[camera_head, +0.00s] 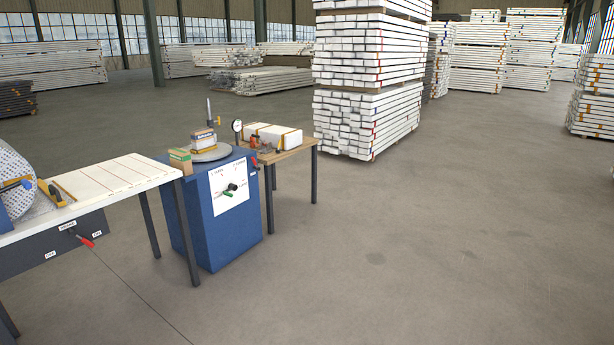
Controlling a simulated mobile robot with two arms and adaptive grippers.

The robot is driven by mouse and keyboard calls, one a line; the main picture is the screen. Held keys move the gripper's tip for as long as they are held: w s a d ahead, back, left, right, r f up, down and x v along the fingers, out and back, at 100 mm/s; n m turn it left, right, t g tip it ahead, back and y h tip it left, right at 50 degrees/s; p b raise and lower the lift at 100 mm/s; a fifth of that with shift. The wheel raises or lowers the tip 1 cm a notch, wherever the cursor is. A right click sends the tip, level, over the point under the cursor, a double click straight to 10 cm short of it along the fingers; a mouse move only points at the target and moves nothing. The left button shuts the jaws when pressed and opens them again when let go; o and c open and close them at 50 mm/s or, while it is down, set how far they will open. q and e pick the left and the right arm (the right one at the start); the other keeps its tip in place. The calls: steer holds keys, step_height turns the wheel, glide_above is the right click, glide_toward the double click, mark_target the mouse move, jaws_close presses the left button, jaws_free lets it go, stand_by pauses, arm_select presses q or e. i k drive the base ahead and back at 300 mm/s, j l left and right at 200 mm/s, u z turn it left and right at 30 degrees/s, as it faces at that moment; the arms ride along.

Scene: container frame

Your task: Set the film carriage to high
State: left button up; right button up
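A blue machine cabinet (187,225) stands left of centre with a round grey turntable on top. A small upright post with a yellow part (210,112) rises behind the turntable. I cannot tell whether it is the film carriage. Neither of my grippers shows in the head view.
A white-topped bench (110,185) at left has a red-handled lever (86,241) on its dark front. A wooden table (292,151) with a white strapped package (272,136) adjoins the cabinet at right. Lumber stacks (365,115) stand behind. The floor in front and at right is clear.

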mark_target(209, 122)
steer(key=i, duration=2.6)
steer(key=i+l+u, duration=0.2)
steer(key=i+u, duration=0.3)
steer(key=i, duration=0.25)
steer(key=i+l+u, duration=0.5)
steer(key=i, duration=0.2)
steer(key=i+l+u, duration=0.5)
steer(key=l+u, duration=0.1)
steer(key=u, duration=0.25)
steer(key=i+l+u, duration=0.1)
steer(key=u, duration=0.3)
steer(key=l+u, duration=0.2)
steer(key=u, duration=0.15)
steer(key=l+u, duration=0.2)
steer(key=l, duration=0.25)
steer(key=l+u, duration=0.25)
steer(key=l, duration=0.15)
steer(key=l+u, duration=0.2)
steer(key=l, duration=0.25)
steer(key=k+l+u, duration=0.1)
steer(key=l+u, duration=0.15)
steer(key=l, duration=0.15)
steer(key=k+l+u, duration=0.2)
steer(key=l, duration=0.2)
steer(key=l+u, duration=0.2)
steer(key=l, duration=0.2)
